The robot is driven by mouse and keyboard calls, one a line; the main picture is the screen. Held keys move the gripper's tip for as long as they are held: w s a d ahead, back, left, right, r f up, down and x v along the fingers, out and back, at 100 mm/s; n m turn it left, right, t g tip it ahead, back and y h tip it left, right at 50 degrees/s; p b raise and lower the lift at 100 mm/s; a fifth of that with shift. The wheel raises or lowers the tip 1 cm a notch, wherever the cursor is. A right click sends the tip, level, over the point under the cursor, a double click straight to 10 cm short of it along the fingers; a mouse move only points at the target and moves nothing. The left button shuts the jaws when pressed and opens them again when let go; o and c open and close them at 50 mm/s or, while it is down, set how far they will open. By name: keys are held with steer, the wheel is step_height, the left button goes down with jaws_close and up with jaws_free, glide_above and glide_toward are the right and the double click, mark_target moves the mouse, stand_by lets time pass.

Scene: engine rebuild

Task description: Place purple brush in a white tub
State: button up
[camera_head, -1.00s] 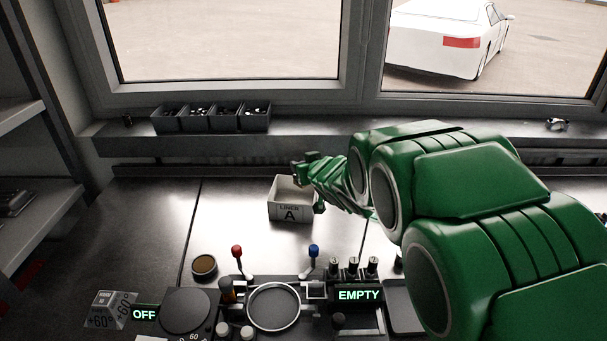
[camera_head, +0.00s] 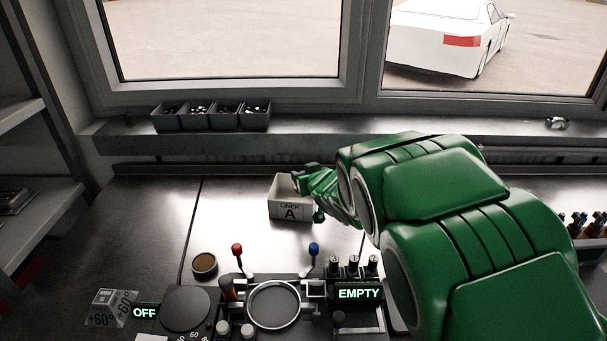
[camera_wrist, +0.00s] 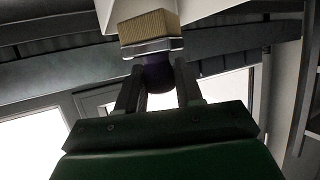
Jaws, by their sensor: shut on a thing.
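In the wrist view my gripper (camera_wrist: 158,86) is shut on the purple brush (camera_wrist: 158,77). The brush has a dark purple handle, a metal band and tan bristles that point away from the gripper. White surfaces, seemingly the tub (camera_wrist: 198,14), show beside the bristles. The brush is hidden in the head view.
A control panel with a round dial (camera_head: 187,312), a red lever (camera_head: 237,249) and a blue lever (camera_head: 314,250) lies in front of the tub. Grey parts bins (camera_head: 211,117) stand on the window sill. A rack of tools (camera_head: 585,224) is at right. Bench left of the tub is clear.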

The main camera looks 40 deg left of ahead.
steer(key=o, duration=1.1)
steer(key=shift+r, duration=0.1)
steer(key=shift+r, duration=0.55)
steer(key=shift+v, duration=6)
steer(key=shift+d+f, duration=0.15)
